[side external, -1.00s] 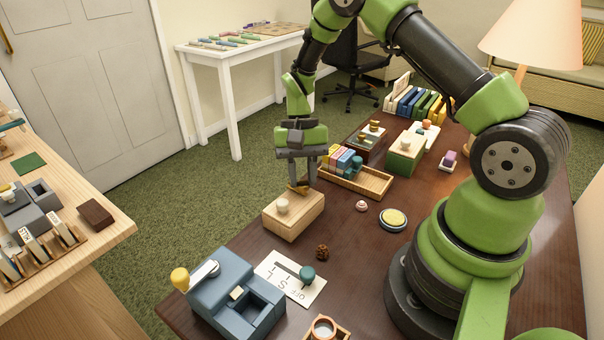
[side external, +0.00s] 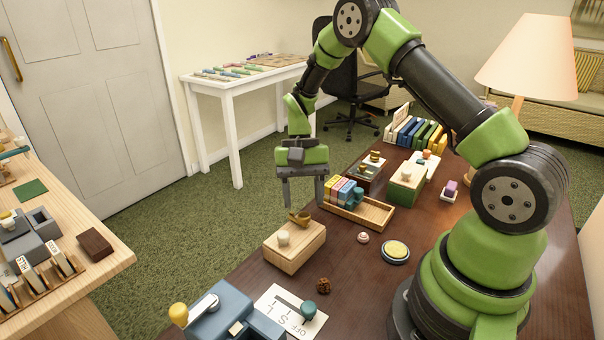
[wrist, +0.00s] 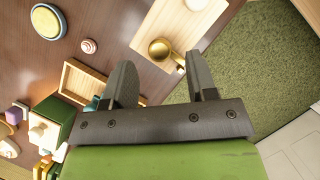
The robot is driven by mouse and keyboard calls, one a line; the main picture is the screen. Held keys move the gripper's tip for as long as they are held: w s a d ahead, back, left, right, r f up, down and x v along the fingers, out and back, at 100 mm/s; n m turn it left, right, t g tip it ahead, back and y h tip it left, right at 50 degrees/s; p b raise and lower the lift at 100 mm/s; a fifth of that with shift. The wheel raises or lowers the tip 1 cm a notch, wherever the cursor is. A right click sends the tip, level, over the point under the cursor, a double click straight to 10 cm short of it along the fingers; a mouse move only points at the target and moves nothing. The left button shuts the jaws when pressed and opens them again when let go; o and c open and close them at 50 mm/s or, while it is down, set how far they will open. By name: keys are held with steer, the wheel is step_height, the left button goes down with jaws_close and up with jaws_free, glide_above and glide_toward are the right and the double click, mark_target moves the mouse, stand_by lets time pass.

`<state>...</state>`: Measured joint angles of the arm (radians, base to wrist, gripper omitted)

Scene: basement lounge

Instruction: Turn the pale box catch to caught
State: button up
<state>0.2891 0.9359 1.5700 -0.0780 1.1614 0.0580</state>
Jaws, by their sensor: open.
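The pale box (side external: 290,254) is a light wooden block with a white knob on top, standing near the dark table's left edge. Its brass catch (side external: 299,217) sits at the far end of the box top. In the wrist view the catch (wrist: 160,50) is a round brass knob with a short arm pointing down-right toward the box edge. My gripper (side external: 303,200) is open and empty, pointing down just above the catch. In the wrist view the catch shows between the two fingers (wrist: 160,70). I cannot tell any contact.
A wooden tray (side external: 372,216) with several coloured blocks stands close to the right of my gripper. A green box (side external: 404,190), a yellow button (side external: 396,250), a small pink-white knob (side external: 363,238) and a blue lever box (side external: 213,320) are nearby. Green carpet lies left of the table.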

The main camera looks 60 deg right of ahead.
steer(key=v, duration=0.7)
steer(key=shift+r, duration=0.35)
steer(key=s+a+r+n+t+h, duration=0.1)
steer(key=s+a+r+n+t, duration=0.2)
steer(key=r, duration=0.4)
steer(key=s+a+r+t+h, duration=0.1)
steer(key=s+a+r+t, duration=0.1)
steer(key=s+a+r, duration=0.35)
steer(key=s+a+r+n+t, duration=0.1)
steer(key=s+r+n+t, duration=0.1)
steer(key=s+t, duration=0.3)
steer(key=s+r, duration=0.1)
steer(key=s, duration=0.3)
steer(key=shift+s+a+r+n+y, duration=0.2)
steer(key=shift+a+n+y, duration=0.1)
steer(key=shift+a, duration=0.1)
